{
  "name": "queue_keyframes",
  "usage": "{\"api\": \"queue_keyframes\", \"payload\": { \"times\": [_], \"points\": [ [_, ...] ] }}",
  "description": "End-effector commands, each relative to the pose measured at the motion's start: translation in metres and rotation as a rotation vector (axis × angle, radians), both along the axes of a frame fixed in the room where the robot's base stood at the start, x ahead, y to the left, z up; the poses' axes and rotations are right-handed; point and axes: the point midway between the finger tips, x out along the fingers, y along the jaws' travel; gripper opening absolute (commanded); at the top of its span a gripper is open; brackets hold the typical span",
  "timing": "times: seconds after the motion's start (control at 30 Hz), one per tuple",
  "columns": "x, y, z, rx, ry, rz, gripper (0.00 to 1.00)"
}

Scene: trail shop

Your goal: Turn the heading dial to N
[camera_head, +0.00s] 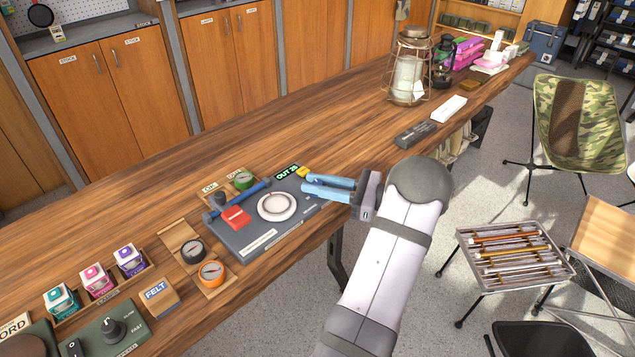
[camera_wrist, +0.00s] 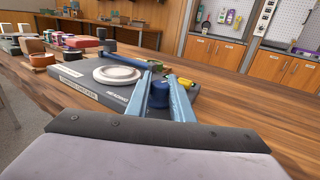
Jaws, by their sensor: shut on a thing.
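The dark grey compass checker box (camera_head: 262,238) lies near the front edge of the wooden counter. It has a round white ring (camera_head: 277,206), a red block (camera_head: 236,217), a blue bar (camera_head: 240,197) and a small display (camera_head: 287,172) reading what looks like OUT 25. The blue heading dial (camera_wrist: 159,96) stands at the box's near end in the wrist view, between my gripper's light blue fingers (camera_wrist: 160,78). My gripper (camera_head: 306,183) is shut on the dial. In the head view the fingers hide the dial, and its pointer cannot be read in either view.
Small boxes (camera_head: 97,279) and a FELT block (camera_head: 157,295) stand at left. A lantern (camera_head: 408,72) stands farther back.

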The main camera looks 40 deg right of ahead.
Motion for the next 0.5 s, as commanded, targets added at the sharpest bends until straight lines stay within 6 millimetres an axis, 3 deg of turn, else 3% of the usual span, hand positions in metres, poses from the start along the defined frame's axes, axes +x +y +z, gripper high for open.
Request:
{"api": "queue_keyframes", "payload": {
  "times": [0.47, 0.5],
  "points": [
    [0.0001, -0.0004, 0.0012, -0.001, 0.000, 0.049, 0.00],
    [0.0000, -0.0003, 0.0012, -0.001, 0.000, 0.049, 0.30]
  ]
}}
